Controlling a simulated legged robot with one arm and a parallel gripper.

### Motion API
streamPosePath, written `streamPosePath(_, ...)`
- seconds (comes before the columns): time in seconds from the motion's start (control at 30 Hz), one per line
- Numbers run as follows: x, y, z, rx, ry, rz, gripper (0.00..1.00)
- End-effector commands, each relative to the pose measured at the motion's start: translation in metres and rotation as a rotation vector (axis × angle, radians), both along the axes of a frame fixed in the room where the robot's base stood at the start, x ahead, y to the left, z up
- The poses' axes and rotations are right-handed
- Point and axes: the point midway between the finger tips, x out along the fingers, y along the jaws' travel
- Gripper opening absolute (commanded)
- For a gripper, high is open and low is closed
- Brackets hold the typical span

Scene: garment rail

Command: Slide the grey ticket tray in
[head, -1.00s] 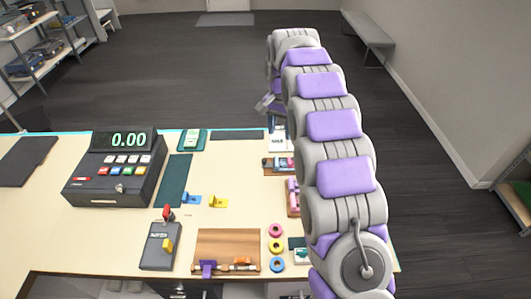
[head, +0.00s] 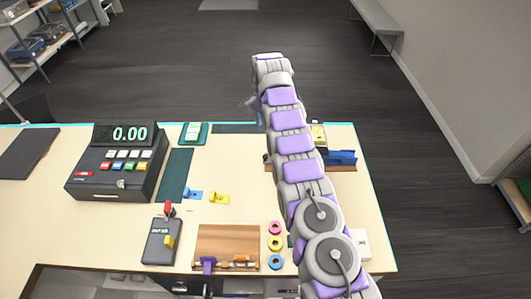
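I cannot clearly pick out the grey ticket tray. A pale grey shape (head: 245,288) shows below the counter's front edge, cut off by the bottom of the picture; I cannot tell whether it is the tray. My arm rises from the lower right, arches over the counter and bends down at its far end. My gripper (head: 255,103) is partly hidden behind the arm, near the counter's back edge. Its fingers are too small to tell open from shut, and I see nothing held in it.
The counter (head: 90,235) holds a till (head: 115,170), a dark stamping device (head: 162,241), a wooden board (head: 228,246) and several coloured rings (head: 275,244). Floor beyond is clear.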

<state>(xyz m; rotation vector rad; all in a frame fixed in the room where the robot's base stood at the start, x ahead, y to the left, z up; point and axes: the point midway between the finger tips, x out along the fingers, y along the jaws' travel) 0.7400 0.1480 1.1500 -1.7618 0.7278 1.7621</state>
Motion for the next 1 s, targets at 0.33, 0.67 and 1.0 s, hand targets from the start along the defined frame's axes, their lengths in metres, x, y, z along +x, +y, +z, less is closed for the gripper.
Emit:
streamPosePath(0.33, 0.000, -0.001, -0.041, 0.001, 0.001, 0.001, 0.50)
streamPosePath(0.67, 0.000, -0.003, -0.074, 0.001, -0.001, 0.000, 0.50)
streamPosePath(1.0, -0.002, -0.002, -0.100, 0.000, 0.001, 0.001, 0.50)
